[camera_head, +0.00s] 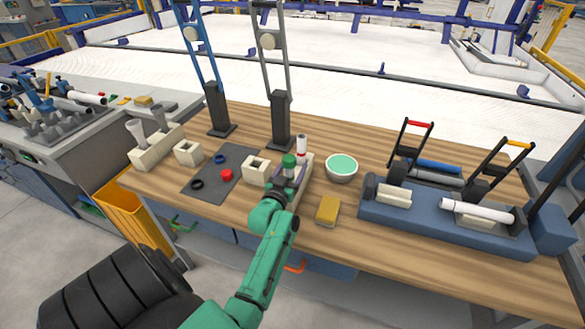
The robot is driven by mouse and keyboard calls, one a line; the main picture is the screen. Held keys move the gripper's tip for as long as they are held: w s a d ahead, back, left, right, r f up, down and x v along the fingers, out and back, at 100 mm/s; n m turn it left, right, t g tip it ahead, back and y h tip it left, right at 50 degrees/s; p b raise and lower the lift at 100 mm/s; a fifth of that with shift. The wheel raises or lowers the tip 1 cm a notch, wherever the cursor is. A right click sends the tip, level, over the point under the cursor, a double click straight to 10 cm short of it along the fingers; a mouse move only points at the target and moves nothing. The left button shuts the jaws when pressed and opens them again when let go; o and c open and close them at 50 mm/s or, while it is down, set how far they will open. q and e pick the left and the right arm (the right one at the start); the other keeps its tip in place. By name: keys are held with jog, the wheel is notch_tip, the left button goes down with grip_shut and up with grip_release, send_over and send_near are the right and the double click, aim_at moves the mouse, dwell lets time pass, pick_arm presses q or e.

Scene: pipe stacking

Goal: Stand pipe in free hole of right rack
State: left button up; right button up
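The right rack (305,170) is a long cream block in the middle of the table, partly hidden by my green arm. My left gripper (293,181) is over the near part of this rack. A short green cylinder (289,161) shows at the gripper; I cannot tell if it is a held pipe or part of my arm. The finger opening is too small and hidden to judge. The left rack (150,154) holds grey pipes (136,132) standing in it. My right gripper is not in view.
Two cream blocks with square holes (188,153) stand near a dark mat (207,184) with small rings. A green-topped bowl (342,167) and yellow sponge (328,210) are right of the rack. A blue tray (440,232) with pipes fills the right. Two tall stands (281,120) rise behind.

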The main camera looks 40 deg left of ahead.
pick_arm(q)
jog(key=shift+s, duration=0.1)
jog(key=shift+s+d+p, duration=0.15)
jog(key=shift+s+p, duration=0.15)
jog(key=shift+p, duration=0.05)
jog(key=p+v, duration=0.6)
jog(key=v, duration=0.7)
jog(key=shift+s+d, duration=0.15)
jog(key=shift+s, duration=0.2)
jog(key=shift+w, duration=0.1)
